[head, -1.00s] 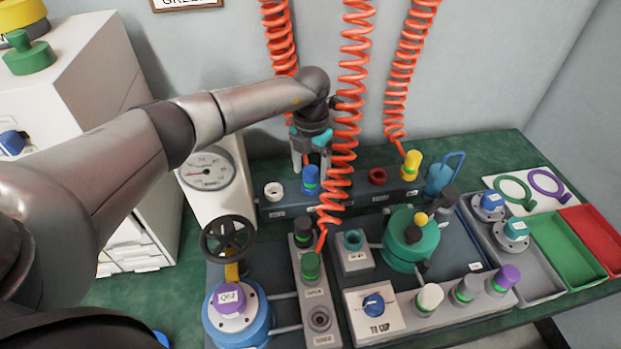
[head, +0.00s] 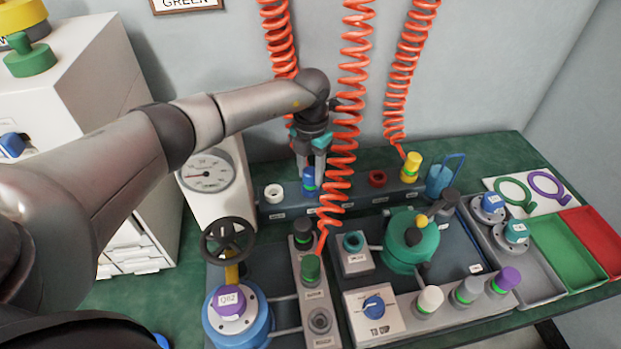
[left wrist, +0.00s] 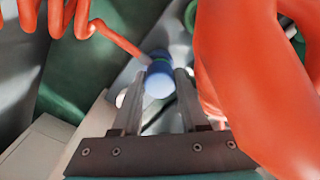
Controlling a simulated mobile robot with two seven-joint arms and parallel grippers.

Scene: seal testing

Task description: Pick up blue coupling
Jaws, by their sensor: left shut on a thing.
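The blue coupling (head: 309,179) has a green ring and stands upright in the grey rack (head: 275,212) at the back of the bench. My left gripper (head: 309,172) points down from above and is shut on it. In the left wrist view the coupling (left wrist: 159,76) shows between the two finger ends of my left gripper (left wrist: 159,88). A red coiled hose passes close on the right and hides part of that side. My right gripper is not in view.
Red coiled hoses (head: 353,70) hang close beside my left gripper. A yellow coupling (head: 411,166) and a red ring (head: 377,178) sit farther right on the rack, a white ring (head: 274,193) to the left. A gauge (head: 208,172) stands left. A green vessel (head: 408,240) stands in front.

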